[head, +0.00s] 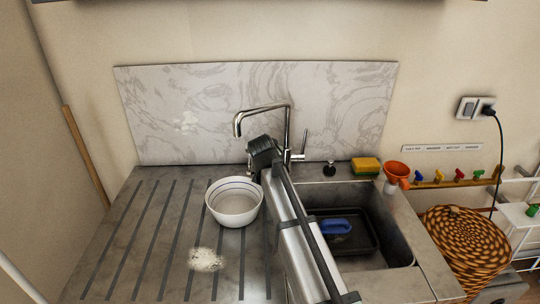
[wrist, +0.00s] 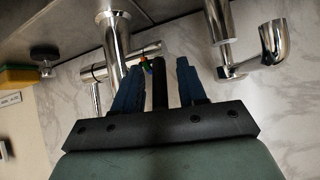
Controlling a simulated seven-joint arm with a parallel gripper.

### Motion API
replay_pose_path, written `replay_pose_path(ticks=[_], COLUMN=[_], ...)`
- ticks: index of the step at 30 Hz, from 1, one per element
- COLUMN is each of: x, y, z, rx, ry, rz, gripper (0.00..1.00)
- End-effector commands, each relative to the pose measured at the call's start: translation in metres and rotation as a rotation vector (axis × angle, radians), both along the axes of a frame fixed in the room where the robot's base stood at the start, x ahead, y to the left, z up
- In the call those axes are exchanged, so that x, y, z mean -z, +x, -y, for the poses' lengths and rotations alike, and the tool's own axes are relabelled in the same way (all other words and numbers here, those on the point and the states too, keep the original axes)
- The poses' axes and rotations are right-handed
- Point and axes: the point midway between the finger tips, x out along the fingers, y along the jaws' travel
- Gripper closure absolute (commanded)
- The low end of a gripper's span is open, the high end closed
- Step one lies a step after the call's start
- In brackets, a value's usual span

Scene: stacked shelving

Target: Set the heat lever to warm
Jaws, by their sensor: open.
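The chrome tap (head: 288,128) stands behind the sink against the marbled splashback. Its slim heat lever (head: 306,140) rises at the right of the base and looks upright; its setting is too small to read. In the wrist view the tap (wrist: 114,40) is just beyond my fingers, with the lever (wrist: 96,98) at the left and small coloured marks on the body. My gripper (wrist: 158,68) is open, its two blue fingers apart. A dark upright shape shows between them, and I cannot tell what it is. No contact with the lever is visible.
A white bowl (head: 235,204) stands left of my arm on the ribbed drainer. The sink (head: 398,225) holds a dark tray with a blue item. A sponge (head: 366,165), a dark knob (head: 329,168) and an orange funnel (head: 397,171) sit right of the tap.

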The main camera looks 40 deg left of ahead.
Motion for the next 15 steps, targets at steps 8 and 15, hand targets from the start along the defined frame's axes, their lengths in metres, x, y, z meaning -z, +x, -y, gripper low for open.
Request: replay_pose_path(ticks=[8,15], x=[-0.010,-0.036], y=[-0.011,-0.040], z=[0.008,0.029], rx=[-0.001,-0.001], ry=[0.002,0.002], rz=[0.001,0.001], gripper=[0.59,0.59])
